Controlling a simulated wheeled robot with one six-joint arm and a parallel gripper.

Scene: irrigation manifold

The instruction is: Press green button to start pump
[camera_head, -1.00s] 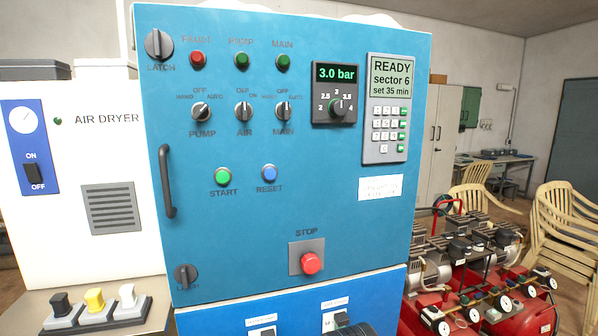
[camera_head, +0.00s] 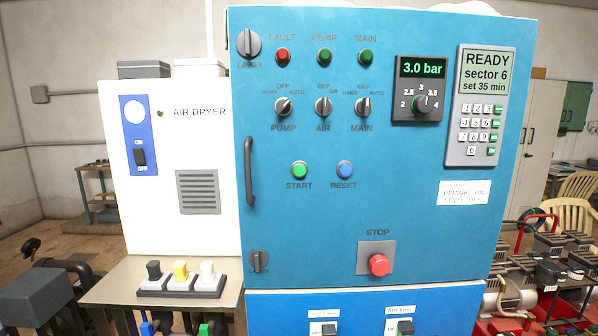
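The green START button (camera_head: 299,170) sits on the blue control panel (camera_head: 400,215), left of the blue RESET button (camera_head: 345,170). Nothing touches it. The red STOP button (camera_head: 380,264) is lower right on a grey plate. The PUMP selector (camera_head: 283,107) is above the START button, with AIR (camera_head: 323,107) and MAIN (camera_head: 363,107) selectors beside it. The display (camera_head: 485,73) reads READY, sector 6, set 35 min; the pressure display (camera_head: 423,68) reads 3.0 bar. I cannot make out my gripper in this view.
A white air dryer (camera_head: 190,143) stands left of the panel. Black, yellow and white switches sit on a ledge (camera_head: 110,285) below it. A dark handle (camera_head: 249,170) sticks out at the panel's left side. Compressors (camera_head: 560,260) stand at the right.

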